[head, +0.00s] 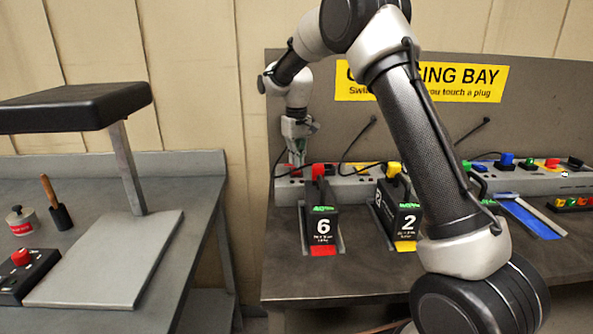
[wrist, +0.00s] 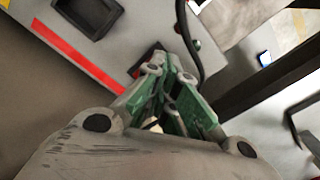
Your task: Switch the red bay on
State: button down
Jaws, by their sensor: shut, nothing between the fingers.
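My gripper (head: 297,158) is shut and empty, pointing down at the left end of the grey charging strip (head: 352,188). In the wrist view its closed fingertips (wrist: 172,72) are over or against the strip, beside a dark switch-like part (wrist: 146,60). The fingers partly hide this part, so I cannot tell its position or whether they touch it. A red stripe (wrist: 80,55) marks this bay, with a black socket (wrist: 88,15) beside it.
A black cable (wrist: 186,40) runs close past my fingertips. Battery 2 (head: 405,222), with a yellow base, stands to the right under a yellow plug (head: 393,169). Blue and green plugs lie farther right. A separate grey bench (head: 190,200) is at left. My arm hides the middle of the strip.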

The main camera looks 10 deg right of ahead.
aim_at(296, 171)
jog(key=shift+f, duration=1.2)
dwell(0.7)
jog(key=shift+r, duration=3.55)
